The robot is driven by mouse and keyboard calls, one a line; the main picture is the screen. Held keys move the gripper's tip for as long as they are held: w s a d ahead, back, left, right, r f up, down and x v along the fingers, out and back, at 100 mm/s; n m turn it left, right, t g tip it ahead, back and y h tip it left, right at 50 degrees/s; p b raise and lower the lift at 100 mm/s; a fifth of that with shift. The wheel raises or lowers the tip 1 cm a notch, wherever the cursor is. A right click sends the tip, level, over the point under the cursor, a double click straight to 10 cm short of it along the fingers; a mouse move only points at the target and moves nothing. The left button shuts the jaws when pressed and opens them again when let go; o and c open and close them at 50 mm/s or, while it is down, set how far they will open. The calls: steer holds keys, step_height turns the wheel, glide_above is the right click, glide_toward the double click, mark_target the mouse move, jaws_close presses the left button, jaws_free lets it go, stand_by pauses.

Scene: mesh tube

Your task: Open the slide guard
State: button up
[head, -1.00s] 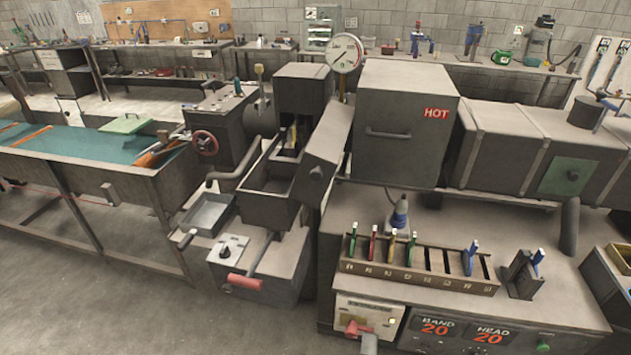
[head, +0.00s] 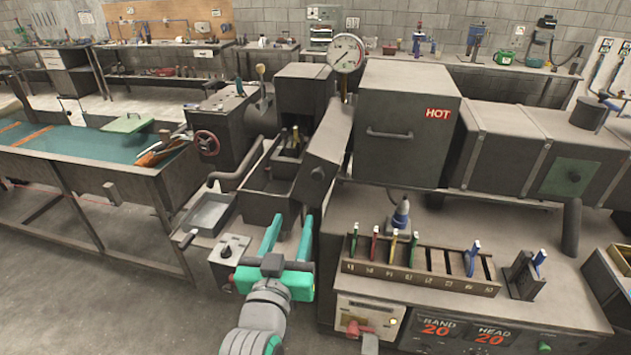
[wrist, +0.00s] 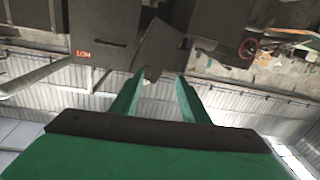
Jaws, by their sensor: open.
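No part is labelled as the slide guard; a tilted grey plate-like cover with a dark knob (head: 325,150) stands between the open trough and the box marked HOT, and may be it. It leans against the machine and also shows in the wrist view (wrist: 165,45), which is upside down. My gripper (head: 290,222) has green fingers, spread apart and empty. It is in front of and below the cover, by the trough's near end. In the wrist view the fingertips (wrist: 158,80) point toward the cover, with nothing between them.
The grey HOT box (head: 405,125) with a bar handle stands right of the cover. A pressure gauge (head: 345,53) rises behind it. The trough (head: 262,205) lies left. A rack of coloured tools (head: 420,278) sits at lower right.

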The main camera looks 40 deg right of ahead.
mark_target(317, 176)
steer(key=shift+m+g+h, duration=0.5)
steer(key=shift+m+g, duration=0.1)
steer(key=shift+m, duration=0.3)
steer(key=w+d+r, duration=0.1)
steer(key=w+d, duration=0.1)
steer(key=d, duration=0.1)
steer(key=w+d+r, duration=0.1)
steer(key=w+d, duration=0.1)
steer(key=d, duration=0.2)
steer(key=w+d+r, duration=0.1)
steer(key=w+d, duration=0.1)
steer(key=d, duration=0.1)
steer(key=shift+w+d+r, duration=0.1)
steer(key=shift+d+r, duration=0.05)
steer(key=shift+r, duration=0.15)
